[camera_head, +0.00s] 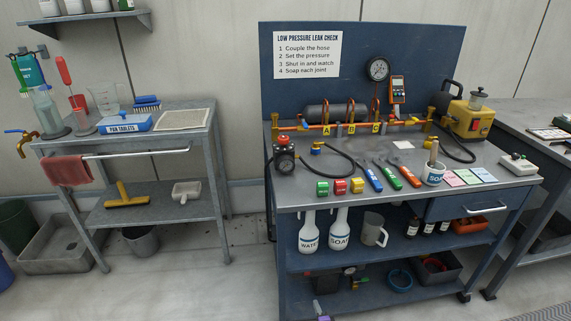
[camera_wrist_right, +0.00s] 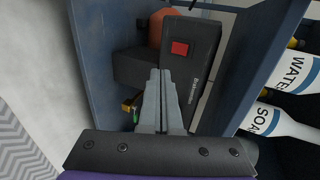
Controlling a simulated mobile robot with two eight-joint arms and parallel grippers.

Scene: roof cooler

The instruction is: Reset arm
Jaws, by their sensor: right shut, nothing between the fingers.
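My right gripper (camera_head: 319,305) shows only in part at the bottom edge of the head view, in front of the lower shelf of the blue bench. In the right wrist view its two grey fingers (camera_wrist_right: 160,75) are together with nothing between them. Past the fingertips is a dark device with a red square (camera_wrist_right: 180,48), close to a dark box (camera_wrist_right: 141,70) and an orange round thing (camera_wrist_right: 160,25). I cannot tell whether the fingers touch any of them. My left gripper is not in view.
The blue bench (camera_head: 350,278) carries hoses, gauges and tools on top. Two white bottles, WATER (camera_head: 309,235) and SOAP (camera_head: 338,232), stand on its middle shelf. A grey table (camera_head: 165,146) stands at left. The floor (camera_head: 245,260) between them is clear.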

